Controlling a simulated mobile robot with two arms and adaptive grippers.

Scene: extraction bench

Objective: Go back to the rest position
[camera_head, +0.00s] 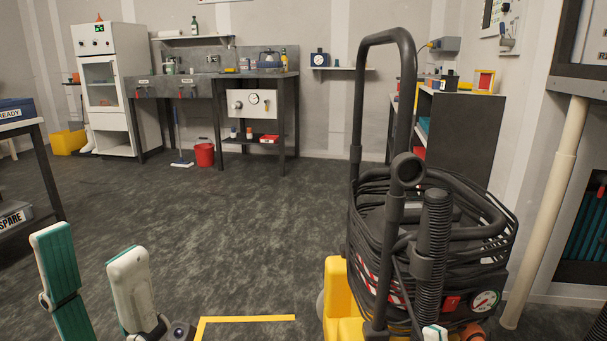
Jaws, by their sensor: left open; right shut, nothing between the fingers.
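My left gripper (88,245) is at the lower left of the head view. Its two white fingers with teal pads point up and stand well apart, with only floor showing between them. It is open and empty. A small white tip of my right gripper (435,333) shows at the bottom edge, in front of the yellow-based machine (340,300). The rest of the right gripper is cut off by the frame. It is shut with nothing seen held in it.
The machine, with coiled black hose (375,235) and tall black handle (358,110), stands close at right. A dark table (30,128) is at the left edge. A red bucket (204,155) stands by the far benches. The grey floor (230,225) between is clear.

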